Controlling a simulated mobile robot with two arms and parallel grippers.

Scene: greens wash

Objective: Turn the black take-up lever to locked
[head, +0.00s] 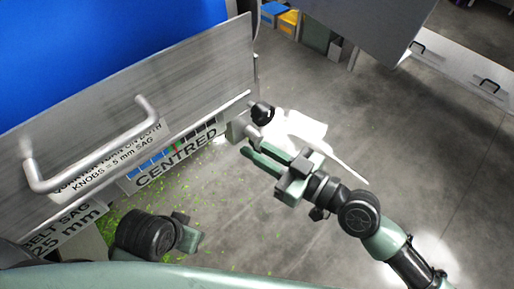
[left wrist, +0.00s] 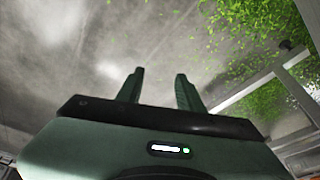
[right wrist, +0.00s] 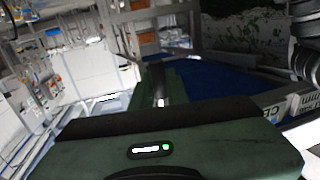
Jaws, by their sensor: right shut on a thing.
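The black take-up lever (head: 262,113) shows as a dark round knob by a grey metal block at the right end of the conveyor's side. My right gripper (head: 250,147) reaches it from the lower right, its fingers shut on the lever just below the knob. In the right wrist view the fingers (right wrist: 160,82) are close together around a narrow shiny piece; the grip hides most of the lever. My left gripper is open and empty in the left wrist view (left wrist: 158,76), above the floor. In the head view it is low, at the left.
The steel side panel with a bar handle (head: 95,150) and the blue belt (head: 100,45) fill the upper left. A label reading CENTRED (head: 178,157) sits below the panel. Green scraps litter the floor near my left arm. Open floor lies to the right.

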